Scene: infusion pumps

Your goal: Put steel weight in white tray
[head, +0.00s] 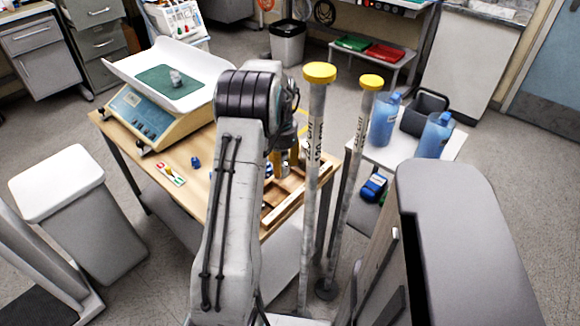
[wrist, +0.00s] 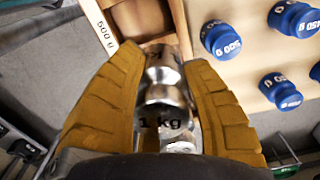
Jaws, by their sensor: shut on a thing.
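My gripper (wrist: 163,60) is shut on a steel weight (wrist: 165,95) marked 1 kg, with one yellow finger on each side of it. The weight stands in or just above a wooden box with compartments (head: 284,212); I cannot tell whether it is lifted. In the head view my arm hides most of the gripper and the weight. The white tray (head: 212,80) is the wide pan on top of a beige and blue scale (head: 139,119), at the table's back left. A green mat (head: 152,80) lies in it with a small silvery object (head: 176,79) on top.
Several blue weights (wrist: 286,95) stand right of my gripper in the wrist view. The wooden table (head: 205,178) also bears a small blue object (head: 195,162) and a colourful card (head: 171,172). Two yellow-capped posts (head: 316,120) rise right of my arm. Blue bottles (head: 385,120) stand on a side table.

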